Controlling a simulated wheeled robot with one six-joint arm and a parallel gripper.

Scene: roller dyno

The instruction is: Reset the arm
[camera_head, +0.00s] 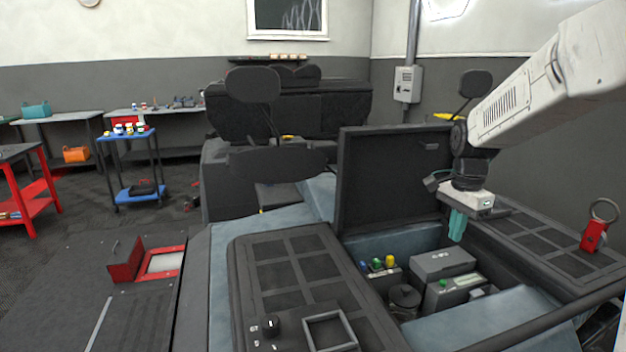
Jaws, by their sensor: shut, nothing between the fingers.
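My gripper (458,226) hangs from my white arm (515,85) at the right of the head view. Its teal fingers point down and are together, with nothing between them. The fingers are in front of the right edge of a raised dark lid (388,180), above an open bay. The bay holds a grey box (442,262), a second box with a small display (455,288) and a round black part (404,297). I cannot tell the exact gap between the fingertips and the boxes.
Blue, green and yellow knobs (377,264) stand at the bay's left. A red block with a ring (593,235) sits on the right panel. A blue cart (137,192), a red cart (35,205) and an open red floor box (165,262) stand left. Dark floor there is mostly clear.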

